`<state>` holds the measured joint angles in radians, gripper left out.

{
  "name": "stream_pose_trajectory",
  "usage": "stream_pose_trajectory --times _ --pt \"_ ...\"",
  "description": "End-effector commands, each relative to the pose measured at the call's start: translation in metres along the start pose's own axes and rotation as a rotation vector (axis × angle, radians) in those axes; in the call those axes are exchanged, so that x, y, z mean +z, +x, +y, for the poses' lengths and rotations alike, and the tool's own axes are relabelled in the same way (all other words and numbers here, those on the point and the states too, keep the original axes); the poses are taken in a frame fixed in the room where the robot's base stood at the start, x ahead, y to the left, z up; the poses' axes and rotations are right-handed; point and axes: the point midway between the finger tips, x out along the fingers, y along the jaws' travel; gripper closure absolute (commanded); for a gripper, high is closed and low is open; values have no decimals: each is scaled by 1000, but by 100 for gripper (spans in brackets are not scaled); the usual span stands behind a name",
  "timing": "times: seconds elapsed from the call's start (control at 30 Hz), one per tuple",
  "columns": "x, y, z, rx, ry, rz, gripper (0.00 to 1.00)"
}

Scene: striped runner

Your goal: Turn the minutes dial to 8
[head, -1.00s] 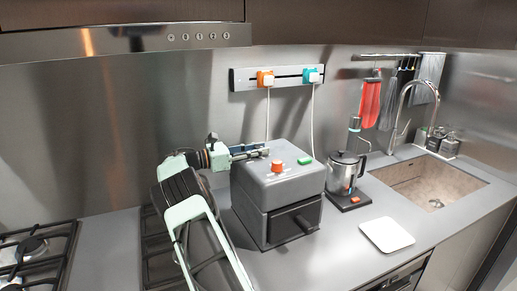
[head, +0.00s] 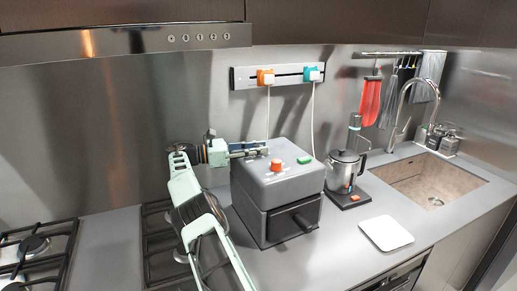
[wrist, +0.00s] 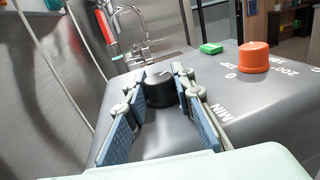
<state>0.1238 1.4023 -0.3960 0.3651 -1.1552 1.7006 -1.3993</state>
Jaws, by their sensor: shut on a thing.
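The minutes dial (wrist: 160,88) is a dark, round knob on top of a grey box-shaped appliance (head: 290,187), near its back left edge. "MIN" is printed beside it in the wrist view. My gripper (wrist: 164,77) is shut on this dial, with one blue-padded finger on each side. In the head view my gripper (head: 258,149) reaches in from the left, low over the back of the box top, and hides the dial. The dial's number setting cannot be read.
An orange knob (head: 276,165) and a green button (head: 304,160) sit on the same top. A kettle (head: 346,170) and a white square plate (head: 386,233) are to the right. Two cords hang from plugs behind the box. A stove (head: 35,250) lies at left.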

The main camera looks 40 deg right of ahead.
Motion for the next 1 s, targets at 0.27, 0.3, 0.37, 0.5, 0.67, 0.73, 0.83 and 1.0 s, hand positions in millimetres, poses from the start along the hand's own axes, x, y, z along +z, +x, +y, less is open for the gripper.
stream_pose_trajectory --times 0.27,0.3,0.37,0.5,0.67,0.73,0.83,1.0 --pt "1 2 -1 -6 1 -1 100" --pt "1 2 -2 -7 1 0 73" --pt "0 1 -2 -6 1 0 66" --pt "-1 1 -1 -5 0 1 58" --pt "-1 0 -1 -4 -1 2 58" --pt "-1 0 -1 -3 -1 2 58" --pt "-1 0 0 2 -1 1 58" --pt "1 1 1 18 0 -3 58"
